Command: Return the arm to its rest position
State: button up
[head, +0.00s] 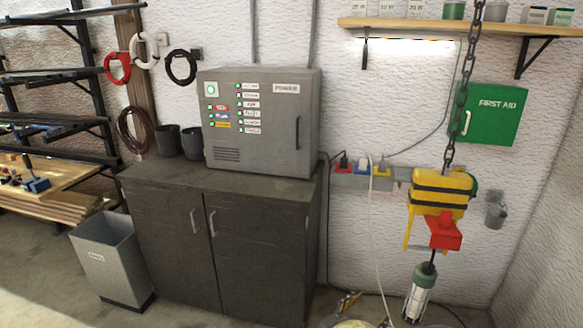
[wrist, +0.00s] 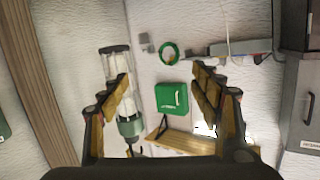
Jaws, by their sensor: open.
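My gripper (wrist: 162,78) shows in the wrist view with its two yellow-brown fingers spread wide apart. Nothing is held between them. Through the gap I see the green first aid box (wrist: 172,97) on the white wall, some way beyond the fingertips. A clear lamp with a green cap (wrist: 130,126) shows beside and partly behind the left finger. The wrist picture is turned about upside down.
In the head view a yellow hoist (head: 440,187) hangs on a chain at the right, with the lamp (head: 418,295) below it. A dark cabinet (head: 165,225) bears a grey power box (head: 262,125). A bin (head: 108,262) stands left. A shelf (head: 460,27) juts out above.

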jog(key=w+a+f+n+y, duration=0.1)
jog(key=a+f+n+y, duration=0.1)
jog(key=a+f+y, duration=0.3)
jog(key=w+a+n+y, duration=0.2)
jog(key=a+y, duration=0.1)
jog(key=a, duration=0.4)
jog(key=s+a+r+n+g+y, duration=0.35)
jog(key=s+a+y, duration=0.25)
jog(key=s+a, duration=0.25)
jog(key=s+d+r+n+g, duration=0.2)
jog(key=s+d+r, duration=0.2)
jog(key=s, duration=0.4)
jog(key=s+d+r+n+g, duration=0.2)
jog(key=s+d+r, duration=0.15)
jog(key=s, duration=0.55)
jog(key=s+d+r+t+h, duration=0.2)
jog(key=s+d+r, duration=0.1)
jog(key=d+r, duration=0.6)
jog(key=shift+d+m+t+h, duration=0.15)
jog(key=shift+m+t+h, duration=0.2)
jog(key=shift+m, duration=0.1)
